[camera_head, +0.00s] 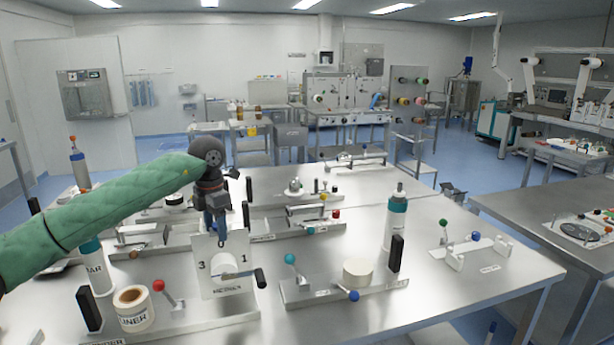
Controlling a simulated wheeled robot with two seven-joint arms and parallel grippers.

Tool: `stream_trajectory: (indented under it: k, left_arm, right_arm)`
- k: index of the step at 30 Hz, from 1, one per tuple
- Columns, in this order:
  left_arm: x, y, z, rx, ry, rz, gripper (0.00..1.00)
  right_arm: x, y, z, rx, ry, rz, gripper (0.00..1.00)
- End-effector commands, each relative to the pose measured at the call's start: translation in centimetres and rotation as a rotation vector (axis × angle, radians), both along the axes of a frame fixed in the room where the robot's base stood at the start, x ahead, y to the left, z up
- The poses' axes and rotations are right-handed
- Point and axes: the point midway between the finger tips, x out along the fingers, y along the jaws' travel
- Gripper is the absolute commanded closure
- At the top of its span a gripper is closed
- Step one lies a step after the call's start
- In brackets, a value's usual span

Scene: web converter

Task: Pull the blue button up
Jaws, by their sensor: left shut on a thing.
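My left arm comes in from the left in a green sleeve. Its dark gripper (221,240) points down in front of a white upright panel (208,280) marked 3 and 1. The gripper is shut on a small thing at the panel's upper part. The fingers hide most of that thing, and its colour is hard to tell. No clearly blue button shows at the panel. A blue ball knob (354,295) on a lever sits to the right, apart from the gripper. Another blue ball (477,237) stands farther right. My right gripper is not in view.
The steel table (400,325) is crowded. A red knob (158,285), a liner roll (134,308) and a black handle (260,278) stand near the panel. A teal knob (290,258), a white roll (358,271) and a bottle (394,222) stand to the right.

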Motion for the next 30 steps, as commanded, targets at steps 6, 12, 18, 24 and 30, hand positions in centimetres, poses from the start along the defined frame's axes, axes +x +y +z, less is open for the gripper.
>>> stream_trajectory:
  k: [6,12,18,24,30]
  left_arm:
    - [0.0,0.0,0.3,-0.001,-0.001,0.001,0.74]
    - [0.0,0.0,0.6,0.0,-0.001,0.001,0.74]
    - [0.0,0.0,0.9,-0.001,-0.002,0.001,0.75]
    - [0.0,0.0,1.2,-0.001,-0.002,0.0,0.75]
    - [0.0,0.0,1.4,-0.001,-0.002,0.0,0.75]
  right_arm:
    - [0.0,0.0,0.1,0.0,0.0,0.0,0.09]
    - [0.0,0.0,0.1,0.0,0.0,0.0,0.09]
    - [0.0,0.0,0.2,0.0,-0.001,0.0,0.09]
    - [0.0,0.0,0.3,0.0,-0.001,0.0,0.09]
    - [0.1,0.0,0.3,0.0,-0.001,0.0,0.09]
